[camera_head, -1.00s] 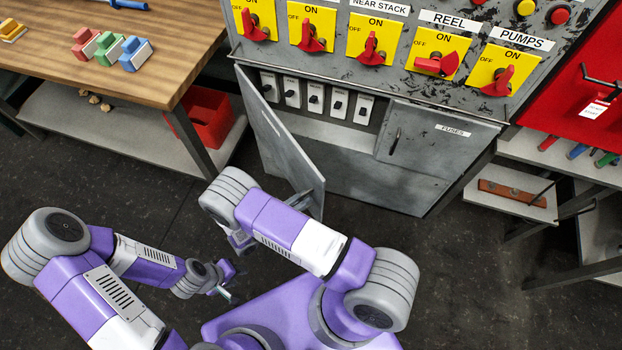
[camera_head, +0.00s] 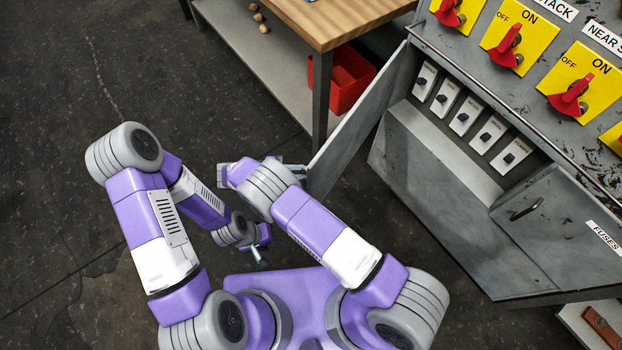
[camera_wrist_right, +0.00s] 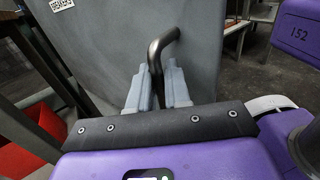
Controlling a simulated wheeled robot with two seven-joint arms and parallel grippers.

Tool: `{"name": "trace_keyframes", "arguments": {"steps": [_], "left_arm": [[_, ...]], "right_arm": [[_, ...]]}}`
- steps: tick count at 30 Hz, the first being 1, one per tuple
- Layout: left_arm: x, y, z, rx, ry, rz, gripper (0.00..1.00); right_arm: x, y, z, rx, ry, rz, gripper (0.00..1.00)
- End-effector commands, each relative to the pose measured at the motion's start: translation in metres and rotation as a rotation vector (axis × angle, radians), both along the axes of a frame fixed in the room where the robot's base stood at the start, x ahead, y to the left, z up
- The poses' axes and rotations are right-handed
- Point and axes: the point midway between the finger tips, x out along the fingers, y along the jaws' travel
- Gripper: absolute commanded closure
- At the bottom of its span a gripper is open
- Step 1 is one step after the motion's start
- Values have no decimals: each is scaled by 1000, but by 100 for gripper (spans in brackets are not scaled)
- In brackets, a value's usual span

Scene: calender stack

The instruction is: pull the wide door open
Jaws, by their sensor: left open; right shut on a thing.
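The wide door is a grey metal panel (camera_head: 355,125) hinged at the left of the cabinet. It stands well open, swung out from the cabinet front and showing a row of white breakers (camera_head: 466,116) inside. In the right wrist view the door's outer face (camera_wrist_right: 105,45) fills the middle, with a bent dark bar handle (camera_wrist_right: 162,46). My right gripper (camera_wrist_right: 158,90) is shut on this handle. In the head view, my right arm largely hides that gripper at the door's free edge. My left gripper (camera_head: 258,255) is open and empty, low above the floor, away from the door.
A wooden table (camera_head: 340,18) with a lower shelf stands behind the door, with a red bin (camera_head: 345,82) under it. The narrower fuses door (camera_head: 560,215) is closed. Red switches (camera_head: 570,98) line the panel above. Dark floor (camera_head: 80,130) is clear at left.

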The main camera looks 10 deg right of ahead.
Motion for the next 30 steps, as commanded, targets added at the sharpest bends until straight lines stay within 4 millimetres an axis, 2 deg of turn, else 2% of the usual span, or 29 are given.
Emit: {"name": "trace_keyframes", "arguments": {"steps": [17, 18, 19, 30], "left_arm": [[0, 0, -2, 0, 0, 0, 57], [0, 0, -2, 0, 0, 0, 57], [0, 0, -2, 0, 0, 0, 57], [0, 0, -2, 0, 0, 0, 57]], "right_arm": [[5, 3, -1, 2, 3, -6, 100], [6, 3, -1, 2, 2, -6, 77], [5, 3, -1, 2, 2, -6, 72], [5, 3, 0, -1, -1, -13, 70]]}}
